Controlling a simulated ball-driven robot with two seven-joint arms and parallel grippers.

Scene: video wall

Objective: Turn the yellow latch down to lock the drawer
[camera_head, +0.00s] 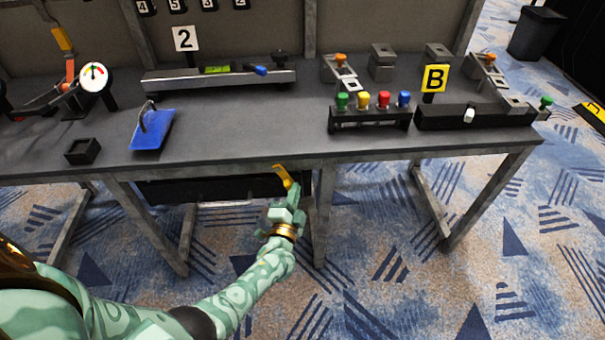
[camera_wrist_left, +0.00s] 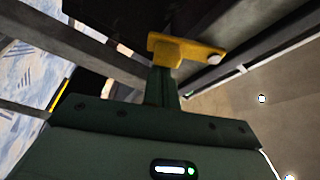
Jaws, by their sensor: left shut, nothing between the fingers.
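The yellow latch (camera_head: 282,175) sits under the table's front edge, at the right end of the dark drawer (camera_head: 220,189). It slants from upper left to lower right in the head view. In the left wrist view the latch (camera_wrist_left: 182,49) lies across the fingertips, its arm pointing right. My left gripper (camera_head: 290,192) is shut with nothing held. Its fingers (camera_wrist_left: 161,82) are right at the latch and overlap it in view; I cannot tell whether they touch. The drawer's front is partly hidden by my gripper. My right gripper is out of view.
The grey table (camera_head: 260,145) is just above my gripper, with a metal leg (camera_head: 320,215) close to its right. The carpet in front is clear.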

